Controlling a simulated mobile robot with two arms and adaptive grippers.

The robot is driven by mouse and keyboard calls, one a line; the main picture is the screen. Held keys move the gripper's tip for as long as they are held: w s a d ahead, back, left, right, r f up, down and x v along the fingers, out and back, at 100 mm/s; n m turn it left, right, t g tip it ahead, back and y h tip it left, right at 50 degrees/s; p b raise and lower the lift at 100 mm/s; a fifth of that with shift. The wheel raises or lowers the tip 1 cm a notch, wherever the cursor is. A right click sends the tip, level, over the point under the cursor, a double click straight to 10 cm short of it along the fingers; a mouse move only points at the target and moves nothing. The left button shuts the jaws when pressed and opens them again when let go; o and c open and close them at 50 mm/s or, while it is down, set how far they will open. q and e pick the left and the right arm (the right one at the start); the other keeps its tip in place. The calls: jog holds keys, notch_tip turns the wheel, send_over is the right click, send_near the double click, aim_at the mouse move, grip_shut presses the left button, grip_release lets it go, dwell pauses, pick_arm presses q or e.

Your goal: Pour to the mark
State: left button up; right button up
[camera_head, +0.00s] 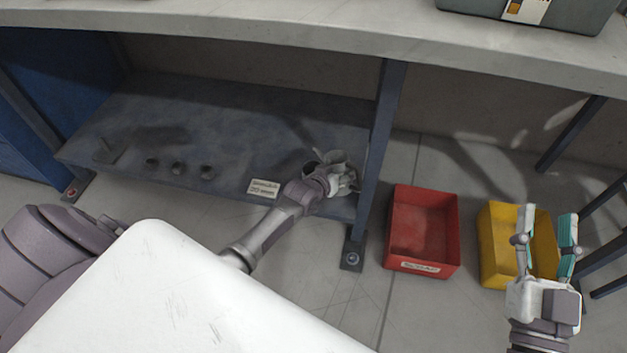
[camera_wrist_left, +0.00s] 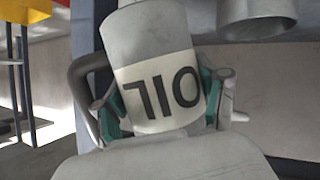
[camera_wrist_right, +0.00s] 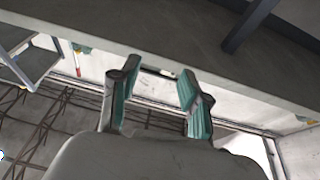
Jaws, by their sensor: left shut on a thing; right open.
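My left gripper (camera_head: 340,178) is over the right end of the low grey shelf, beside the blue post. In the left wrist view my left gripper (camera_wrist_left: 165,105) is shut on a grey metal oil can (camera_wrist_left: 150,45) with a dark side handle. Its white OIL label reads upside down in that view. A second grey cylindrical vessel (camera_wrist_left: 257,14) is close beside the can. Its contents and any mark are not visible. A small white card (camera_head: 263,188) with print stands at the shelf's front edge. My right gripper (camera_head: 547,235) is open and empty near the yellow bin.
The grey shelf (camera_head: 230,120) holds several small dark cups (camera_head: 178,169) and a small fixture (camera_head: 107,150) at left. A red bin (camera_head: 422,230) and a yellow bin (camera_head: 500,225) stand on the floor. The workbench top (camera_head: 300,30) overhangs the shelf; a blue post (camera_head: 380,140) stands at its right.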

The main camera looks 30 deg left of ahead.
pick_arm(q)
jog(key=shift+r, duration=0.1)
pick_arm(e)
jog(key=shift+f, duration=0.1)
dwell(0.5)
pick_arm(q)
jog(key=shift+r+p, duration=0.1)
jog(key=shift+p, duration=0.2)
jog(key=shift+r+p, duration=0.1)
jog(key=shift+p, duration=0.2)
pick_arm(e)
jog(key=shift+w+d+f+g+h, duration=0.1)
jog(key=shift+w+f+g+h, duration=0.1)
jog(key=shift+f+g, duration=0.7)
jog(key=shift+w+d+f+g+h, duration=0.15)
jog(key=shift+f+g, duration=0.45)
jog(key=shift+f, duration=0.6)
